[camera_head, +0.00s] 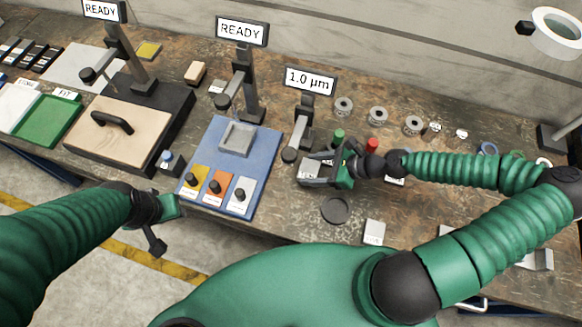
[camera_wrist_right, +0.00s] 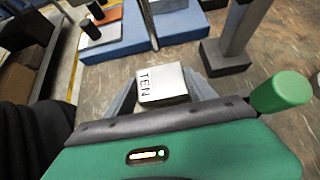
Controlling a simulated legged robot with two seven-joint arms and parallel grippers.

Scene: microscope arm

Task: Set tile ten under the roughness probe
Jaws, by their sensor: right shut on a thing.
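Tile ten is a small pale block marked TEN (camera_wrist_right: 163,84), seen between the fingers of my right gripper (camera_wrist_right: 165,100) in the right wrist view. In the head view my right gripper (camera_head: 325,174) is shut on it, low beside the stand whose display reads 1.0 µm (camera_head: 311,80); the arm partly hides the tile there. A thin probe (camera_head: 231,107) on the middle stand is over a grey square holder (camera_head: 237,139) on a blue base. My left gripper (camera_head: 160,215) is apart from everything; its jaws are unclear.
Three knobs on coloured plates (camera_head: 215,188) stand at the blue base's front. A green cylinder (camera_head: 338,137) and a red one (camera_head: 371,146) are behind my right gripper. A dark disc (camera_head: 335,210) and a pale block (camera_head: 374,232) lie in front. A wooden board with a handle (camera_head: 118,132) is left.

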